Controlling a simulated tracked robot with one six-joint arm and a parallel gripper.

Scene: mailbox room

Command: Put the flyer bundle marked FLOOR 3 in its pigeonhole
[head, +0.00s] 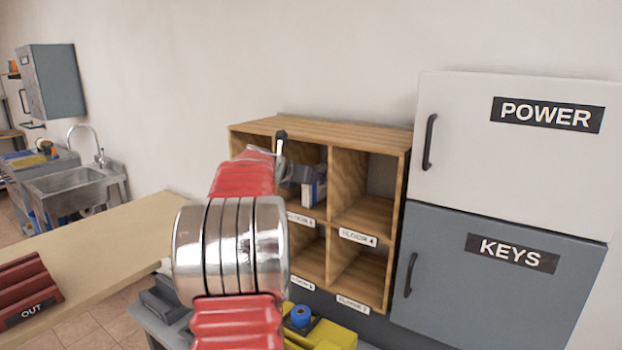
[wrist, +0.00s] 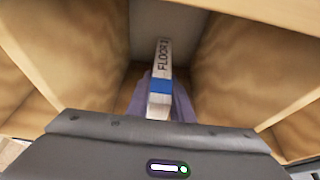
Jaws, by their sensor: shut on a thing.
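The flyer bundle (wrist: 160,102) is a thin white block with a blue band; its end reads FLOOR, with the number hard to make out. In the wrist view my gripper (wrist: 158,96) is shut on it, with wooden walls on both sides. The bundle also shows in the head view (head: 318,190), at the upper pigeonhole whose label (head: 300,219) seems to read FLOOR 3. My arm hides much of that compartment and most of my gripper. How deep the bundle sits, and whether it touches the shelf, I cannot tell.
The wooden pigeonhole unit (head: 330,135) has an empty FLOOR 4 compartment (head: 370,205) to the right and more compartments below. POWER (head: 480,150) and KEYS (head: 470,290) cabinets stand right beside it. A counter (head: 120,235) with a red OUT tray (head: 28,290) is at the left.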

